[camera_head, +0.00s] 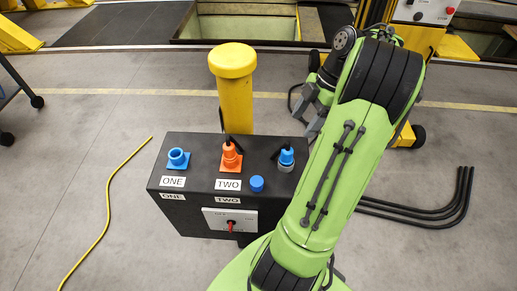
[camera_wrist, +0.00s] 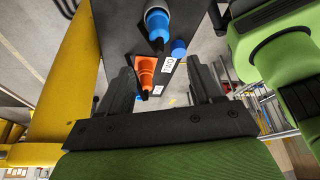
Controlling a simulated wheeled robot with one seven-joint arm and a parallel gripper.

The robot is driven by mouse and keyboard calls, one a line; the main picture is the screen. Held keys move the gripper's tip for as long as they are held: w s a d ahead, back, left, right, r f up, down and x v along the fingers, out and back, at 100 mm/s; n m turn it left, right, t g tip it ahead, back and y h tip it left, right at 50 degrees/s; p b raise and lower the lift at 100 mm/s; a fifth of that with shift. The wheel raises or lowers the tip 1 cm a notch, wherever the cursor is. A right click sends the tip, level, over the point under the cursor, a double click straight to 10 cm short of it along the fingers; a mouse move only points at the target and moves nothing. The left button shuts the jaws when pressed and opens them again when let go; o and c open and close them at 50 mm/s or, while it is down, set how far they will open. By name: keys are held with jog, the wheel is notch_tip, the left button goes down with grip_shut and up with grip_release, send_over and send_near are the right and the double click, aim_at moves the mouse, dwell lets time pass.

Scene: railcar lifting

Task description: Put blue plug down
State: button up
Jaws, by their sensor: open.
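The blue plug (camera_head: 286,157) stands upright in a grey holder at the right of the black box (camera_head: 200,145), its black end up. It also shows at the top of the wrist view (camera_wrist: 157,22). My gripper (camera_head: 312,105) is open and empty, just behind and to the right of the blue plug, apart from it. In the wrist view its two dark fingers (camera_wrist: 163,82) are spread wide, with nothing held between them. The blue socket (camera_head: 178,158) above the label ONE is empty.
An orange plug (camera_head: 231,156) stands at label TWO, with a blue cap (camera_head: 257,183) to its right. A yellow post (camera_head: 235,95) rises behind the box. A red-handled switch (camera_head: 231,224) is on the box's front. Black cables (camera_head: 430,212) lie on the floor at right.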

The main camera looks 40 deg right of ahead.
jog(key=w+a+r+m+h, duration=0.1)
jog(key=w+a+r+m, duration=0.15)
jog(key=a, duration=0.55)
jog(key=w+a+r+m+h, duration=0.15)
jog(key=w+a+r, duration=0.25)
jog(key=a, duration=0.4)
jog(key=s+a+m+t, duration=0.1)
jog(key=s+a+m, duration=0.3)
jog(key=a, duration=0.3)
jog(key=s+a+m+t+h, duration=0.1)
jog(key=s+a+m+t, duration=0.1)
jog(key=s+a+m, duration=0.2)
jog(key=s+a, duration=0.2)
jog(key=a, duration=0.1)
jog(key=shift+a+f+m+t, duration=0.2)
jog(key=shift+m+t, duration=0.1)
jog(key=shift+m, duration=0.1)
jog(key=shift+d+h, duration=0.1)
jog(key=shift+h, duration=0.15)
jog(key=shift+d, duration=0.1)
